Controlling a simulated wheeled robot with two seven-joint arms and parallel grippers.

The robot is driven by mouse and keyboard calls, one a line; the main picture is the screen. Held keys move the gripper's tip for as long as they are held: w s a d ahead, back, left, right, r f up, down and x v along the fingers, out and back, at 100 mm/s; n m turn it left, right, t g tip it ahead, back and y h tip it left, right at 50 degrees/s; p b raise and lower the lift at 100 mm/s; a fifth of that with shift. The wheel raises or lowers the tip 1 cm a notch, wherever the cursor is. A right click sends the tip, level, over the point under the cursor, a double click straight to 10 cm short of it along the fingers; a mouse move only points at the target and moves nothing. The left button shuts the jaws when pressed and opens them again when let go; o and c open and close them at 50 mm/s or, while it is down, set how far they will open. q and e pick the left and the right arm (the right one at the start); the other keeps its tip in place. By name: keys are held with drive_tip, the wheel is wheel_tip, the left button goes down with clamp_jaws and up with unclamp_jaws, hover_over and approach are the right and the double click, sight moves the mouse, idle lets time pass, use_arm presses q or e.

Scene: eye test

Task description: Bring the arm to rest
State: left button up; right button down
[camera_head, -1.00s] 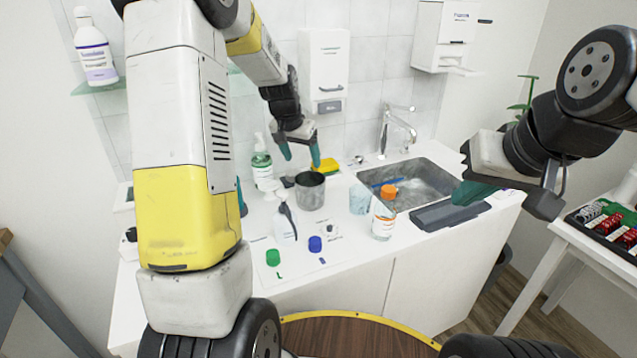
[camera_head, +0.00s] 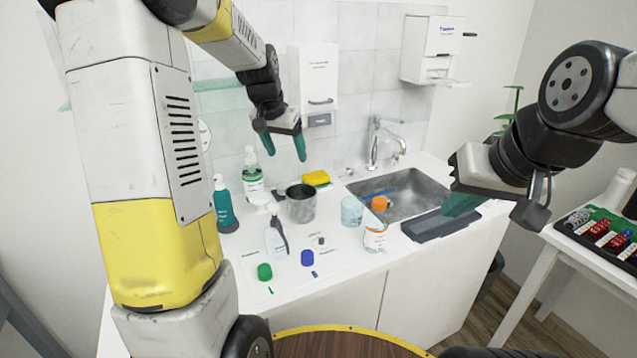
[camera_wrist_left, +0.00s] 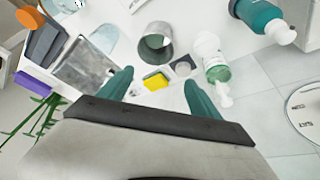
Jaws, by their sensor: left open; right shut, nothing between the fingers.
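My left gripper (camera_head: 283,146) is open and empty, with its green fingertips hanging above the back of the counter, in front of the tiled wall. In the left wrist view the same two fingers (camera_wrist_left: 160,92) are spread apart with nothing between them touching. A yellow sponge (camera_head: 316,178) and a grey metal cup (camera_head: 301,203) stand below and to the right of it. My right gripper (camera_head: 466,203) is at the right, over the dark grey tray beside the sink, shut and empty.
The sink (camera_head: 405,190) lies right. A side table (camera_head: 551,247) stands far right.

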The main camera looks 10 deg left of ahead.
use_arm(q)
drive_tip(key=s+d+r+n+t, duration=0.15)
drive_tip(key=s+r, duration=0.25)
drive_tip(key=s, duration=0.4)
drive_tip(key=s+d+r+m+g, duration=0.1)
drive_tip(key=s+d+r, duration=0.1)
drive_tip(key=s+r, duration=0.35)
drive_tip(key=s+d+f+n+t+h, duration=0.1)
drive_tip(key=s+d+f, duration=0.1)
drive_tip(key=s, duration=1.3)
drive_tip(key=shift+s+f+n, duration=0.2)
drive_tip(key=shift+f+n, duration=0.15)
drive_tip(key=shift+f, duration=0.25)
drive_tip(key=shift+d, duration=0.1)
drive_tip(key=shift+c, duration=0.4)
